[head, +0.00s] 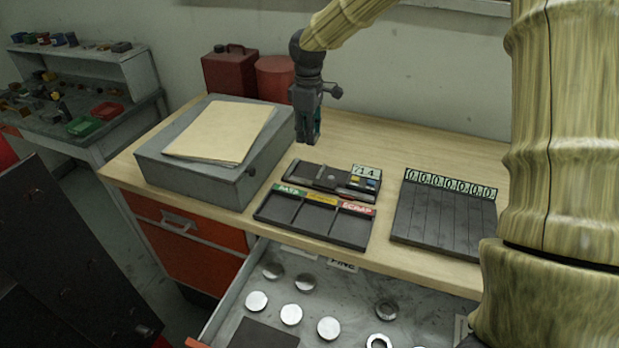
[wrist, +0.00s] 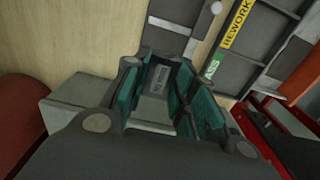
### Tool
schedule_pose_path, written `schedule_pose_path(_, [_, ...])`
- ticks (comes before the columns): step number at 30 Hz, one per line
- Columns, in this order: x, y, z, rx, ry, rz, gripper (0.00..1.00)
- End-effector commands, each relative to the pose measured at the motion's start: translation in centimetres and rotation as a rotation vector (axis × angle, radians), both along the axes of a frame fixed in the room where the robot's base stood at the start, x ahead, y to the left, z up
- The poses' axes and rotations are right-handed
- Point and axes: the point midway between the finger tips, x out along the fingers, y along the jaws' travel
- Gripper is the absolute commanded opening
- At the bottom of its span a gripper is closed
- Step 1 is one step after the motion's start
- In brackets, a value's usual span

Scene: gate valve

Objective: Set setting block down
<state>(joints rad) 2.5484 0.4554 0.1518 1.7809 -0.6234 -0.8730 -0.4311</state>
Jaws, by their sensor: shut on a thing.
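My gripper (head: 308,138) points down above the back of the wooden bench, to the right of the grey box. In the wrist view its teal-padded fingers (wrist: 170,100) are shut on a small grey block with a pale marked face (wrist: 158,80), which I take to be the setting block. The fingers hide most of the block, and in the head view I cannot make it out. Below the gripper and towards the front lies a dark gauge base (head: 330,181) with a 714 display.
A three-part tray (head: 318,219) with green, yellow and red labels lies in front of the gauge base. A slotted rack (head: 440,214) with numbered tags is at right. The grey box (head: 205,178) bears a folder (head: 220,133). The open drawer (head: 350,286) holds several discs. Bare wood (head: 375,145) lies behind the gauge.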

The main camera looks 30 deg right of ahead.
Motion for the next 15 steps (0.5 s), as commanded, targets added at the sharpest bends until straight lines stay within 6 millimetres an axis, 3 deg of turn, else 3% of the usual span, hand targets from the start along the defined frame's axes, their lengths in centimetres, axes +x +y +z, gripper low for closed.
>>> schedule_pose_path(15, [-0.1,-0.1,-5.6,0.0,0.0,-0.002,0.0])
